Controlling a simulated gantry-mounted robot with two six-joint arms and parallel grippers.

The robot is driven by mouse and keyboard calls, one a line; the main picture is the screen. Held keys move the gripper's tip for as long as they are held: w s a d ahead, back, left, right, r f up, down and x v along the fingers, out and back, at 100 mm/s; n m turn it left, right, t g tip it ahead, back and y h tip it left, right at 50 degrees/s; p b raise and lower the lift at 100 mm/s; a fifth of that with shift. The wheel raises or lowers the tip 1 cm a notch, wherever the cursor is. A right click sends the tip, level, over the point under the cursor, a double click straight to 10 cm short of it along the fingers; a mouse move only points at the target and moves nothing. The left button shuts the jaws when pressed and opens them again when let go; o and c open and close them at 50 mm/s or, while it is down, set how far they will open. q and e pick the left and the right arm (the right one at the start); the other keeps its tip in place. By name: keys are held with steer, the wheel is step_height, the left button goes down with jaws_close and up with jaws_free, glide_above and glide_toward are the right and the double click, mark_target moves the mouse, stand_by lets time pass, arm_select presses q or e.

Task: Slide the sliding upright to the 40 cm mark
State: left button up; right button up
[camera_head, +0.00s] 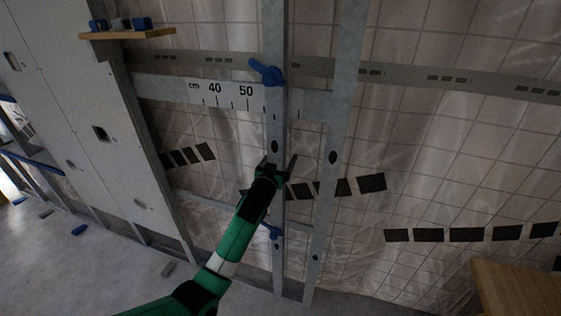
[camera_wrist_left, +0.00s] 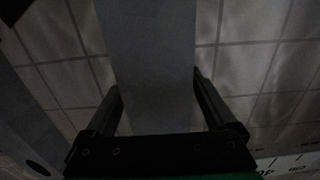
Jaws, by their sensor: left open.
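The sliding upright (camera_head: 277,120) is a grey metal stud standing across a white scale (camera_head: 225,92). It stands to the right of the 50 mark, and the 40 mark lies further left. A blue lever (camera_head: 265,71) sits on it above the scale, and another blue lever (camera_head: 270,231) is lower down. My left gripper (camera_head: 279,165) is at the upright below the scale, with its fingers open on either side. In the left wrist view the upright (camera_wrist_left: 148,60) runs between the open fingers (camera_wrist_left: 157,90); contact is hard to tell. My right gripper is not in view.
A second grey stud (camera_head: 340,110) stands to the right. A pale panel wall (camera_head: 65,120) is at the left, with a small wooden shelf (camera_head: 127,33) holding blue items. A wooden surface (camera_head: 515,290) is at the lower right. Translucent sheeting hangs behind.

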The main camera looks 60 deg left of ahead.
arm_select(q)
steer(key=shift+c, duration=0.3)
jaws_close()
